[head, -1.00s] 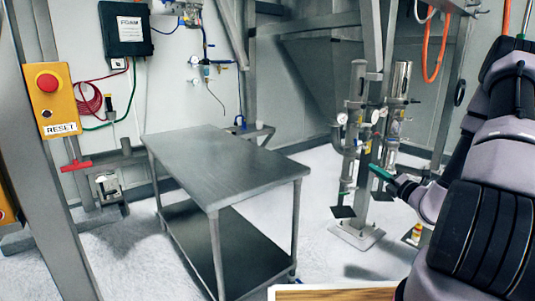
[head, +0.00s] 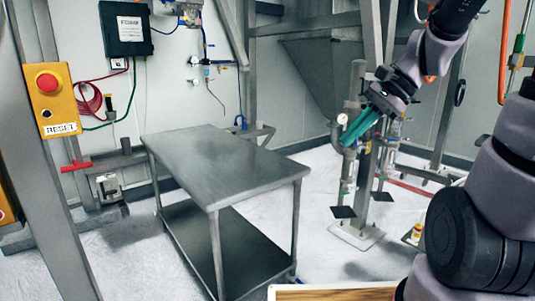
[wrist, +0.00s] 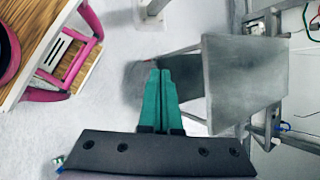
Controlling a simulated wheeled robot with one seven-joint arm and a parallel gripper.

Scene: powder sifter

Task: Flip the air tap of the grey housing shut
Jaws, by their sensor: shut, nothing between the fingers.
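My gripper (head: 346,141) has teal fingers, which lie together with nothing between them. In the head view it hangs in front of the upright steel filter housings (head: 357,90), pointing down and left, and covers part of them. It also shows in the wrist view (wrist: 160,72), above the floor. A round gauge (head: 342,119) sits on the left housing, just left of the fingertips. Small valve parts lower on the stand are too small to tell which is the air tap or how its lever stands. I cannot tell whether the fingers touch the housing.
A steel table (head: 225,160) with a lower shelf stands left of the housings. A yellow reset box (head: 48,98) is on the left post. A black box (head: 126,29) and thin hoses hang on the back wall. Bare floor lies between table and stand.

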